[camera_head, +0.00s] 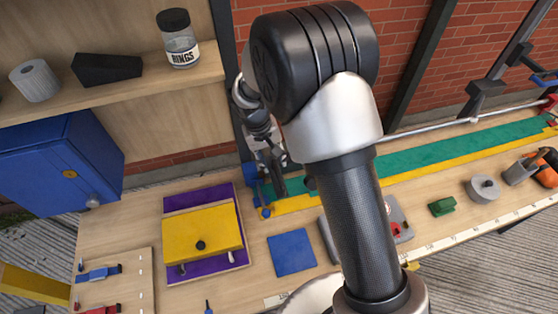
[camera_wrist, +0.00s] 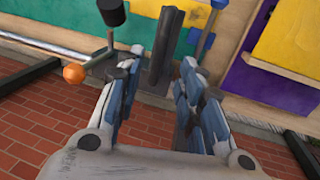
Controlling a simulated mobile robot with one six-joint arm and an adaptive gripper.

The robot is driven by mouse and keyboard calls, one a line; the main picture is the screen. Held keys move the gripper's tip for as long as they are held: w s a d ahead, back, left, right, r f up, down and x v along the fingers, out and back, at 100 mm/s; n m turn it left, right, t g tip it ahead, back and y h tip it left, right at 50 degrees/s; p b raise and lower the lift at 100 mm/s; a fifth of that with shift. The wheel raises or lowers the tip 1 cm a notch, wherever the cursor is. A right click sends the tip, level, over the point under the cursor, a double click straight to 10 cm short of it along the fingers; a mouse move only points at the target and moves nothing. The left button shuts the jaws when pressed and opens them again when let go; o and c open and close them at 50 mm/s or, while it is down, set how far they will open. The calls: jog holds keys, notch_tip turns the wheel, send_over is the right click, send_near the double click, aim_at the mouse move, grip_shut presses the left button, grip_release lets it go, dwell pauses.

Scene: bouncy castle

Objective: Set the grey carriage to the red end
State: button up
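The grey carriage, with a dark upright handle (camera_wrist: 163,45), stands ahead of my gripper in the wrist view, in line with the gap between the fingers. Its dark handle also shows in the head view (camera_head: 281,186), close to the blue end (camera_head: 258,190) of the rail. The blue end piece (camera_wrist: 207,45) is just right of the carriage in the wrist view. My gripper (camera_wrist: 155,85) is open; I cannot tell if either finger touches the carriage. The red end (camera_head: 549,104) is at the far right of the rail (camera_head: 430,129). My arm hides the rail's middle.
A green strip (camera_head: 430,150) and yellow strip (camera_head: 440,163) run along the rail. A black knob (camera_wrist: 112,12) and an orange ball (camera_wrist: 74,73) sit left of the carriage.

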aim_at(278, 173)
jog(key=f, duration=0.3)
jog(key=d+f+b, duration=0.1)
jog(key=f, duration=0.2)
jog(key=shift+d+f, duration=0.15)
jog(key=shift+f, duration=0.15)
jog(key=shift+c, duration=0.5)
grip_shut()
